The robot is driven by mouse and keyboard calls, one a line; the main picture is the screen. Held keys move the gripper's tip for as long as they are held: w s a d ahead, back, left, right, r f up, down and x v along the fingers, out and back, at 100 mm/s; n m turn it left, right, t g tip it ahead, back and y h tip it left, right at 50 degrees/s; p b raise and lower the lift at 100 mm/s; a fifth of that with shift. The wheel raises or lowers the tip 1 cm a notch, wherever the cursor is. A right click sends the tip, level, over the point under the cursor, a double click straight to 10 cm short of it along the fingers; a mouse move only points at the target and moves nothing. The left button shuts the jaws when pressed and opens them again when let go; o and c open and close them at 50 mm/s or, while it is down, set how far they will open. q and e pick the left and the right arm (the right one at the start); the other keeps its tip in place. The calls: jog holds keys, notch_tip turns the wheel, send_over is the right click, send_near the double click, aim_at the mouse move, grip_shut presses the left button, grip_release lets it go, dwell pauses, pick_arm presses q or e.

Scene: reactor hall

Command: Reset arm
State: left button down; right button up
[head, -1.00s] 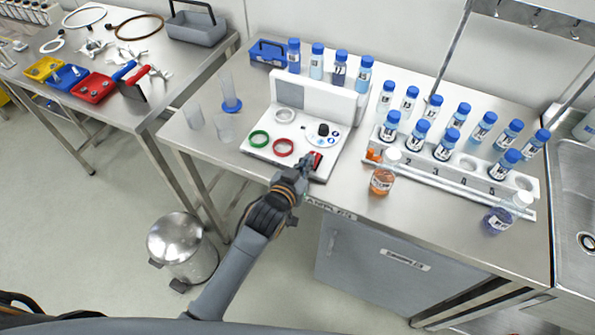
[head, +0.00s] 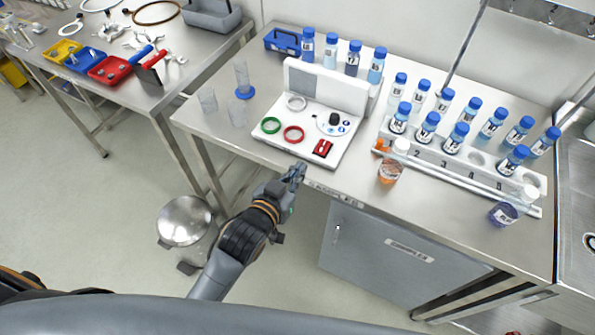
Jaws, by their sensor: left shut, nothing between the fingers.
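My left gripper (head: 297,174) is shut and empty. It is in front of the steel table's front edge, just below and left of the white control device. The white device (head: 318,152) stands on the table with a raised back. Its panel has a green ring (head: 271,125), a red ring (head: 293,134), a pale ring (head: 296,103), a black knob (head: 334,118) and a red switch (head: 322,148). The gripper is apart from the red switch. My right gripper is not in view.
A white rack (head: 455,163) of blue-capped bottles stands on the right, with an orange bottle (head: 390,170) and a purple bottle (head: 503,214) before it. Clear plastic vessels (head: 237,112) stand left of the device.

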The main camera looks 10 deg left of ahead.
pick_arm(q)
jog(key=shift+w, duration=0.1)
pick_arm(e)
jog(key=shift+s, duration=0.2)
